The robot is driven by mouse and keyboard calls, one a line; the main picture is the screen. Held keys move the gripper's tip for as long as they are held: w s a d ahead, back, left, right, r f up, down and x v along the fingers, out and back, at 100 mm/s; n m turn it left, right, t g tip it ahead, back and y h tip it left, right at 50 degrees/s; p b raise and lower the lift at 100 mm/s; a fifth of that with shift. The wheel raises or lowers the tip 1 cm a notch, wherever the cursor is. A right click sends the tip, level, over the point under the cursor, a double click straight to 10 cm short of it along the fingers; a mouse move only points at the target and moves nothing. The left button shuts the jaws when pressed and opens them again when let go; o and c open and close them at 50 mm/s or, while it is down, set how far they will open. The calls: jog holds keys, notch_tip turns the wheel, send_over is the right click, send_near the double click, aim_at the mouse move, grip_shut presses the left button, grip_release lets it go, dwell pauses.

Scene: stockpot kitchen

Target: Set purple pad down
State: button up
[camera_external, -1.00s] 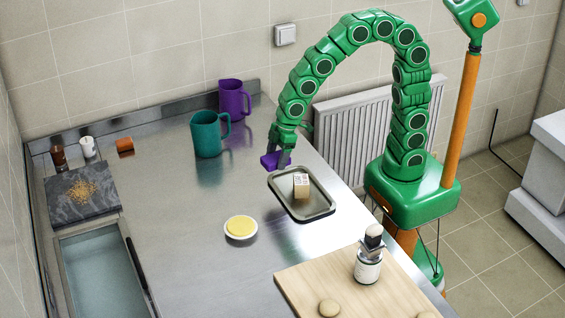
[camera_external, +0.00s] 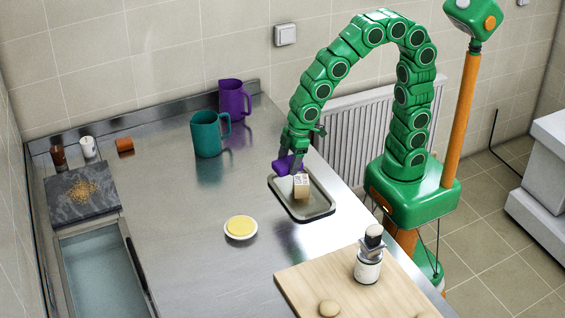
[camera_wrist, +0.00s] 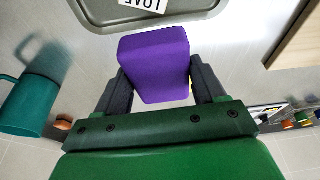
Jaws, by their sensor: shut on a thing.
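The purple pad (camera_external: 287,165) is a small purple block held between the fingers of my gripper (camera_external: 293,160). In the wrist view the pad (camera_wrist: 155,62) sits between the two dark fingers of my gripper (camera_wrist: 158,88), which are shut on its sides. In the external view the pad is at the far end of the grey metal tray (camera_external: 318,211), over or just above its rim; I cannot tell whether it touches. A tan block with a printed label (camera_external: 301,188) stands in the tray, close in front of the pad.
A teal mug (camera_external: 207,136) and a purple pitcher (camera_external: 233,98) stand behind to the left. A white dish with yellow contents (camera_external: 241,228) is left of the tray. A wooden board (camera_external: 310,285) with a jar (camera_external: 368,265) lies in front. The steel counter between is clear.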

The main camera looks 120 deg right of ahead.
jog(key=w+a, duration=0.1)
jog(key=a, duration=1.6)
send_over(274, 254)
jog(key=s, duration=0.1)
jog(key=shift+m, duration=0.3)
jog(key=shift+s+d+f, duration=0.1)
jog(key=shift+f, duration=6.5)
jog(key=shift+f, duration=0.15)
jog(key=o, duration=1)
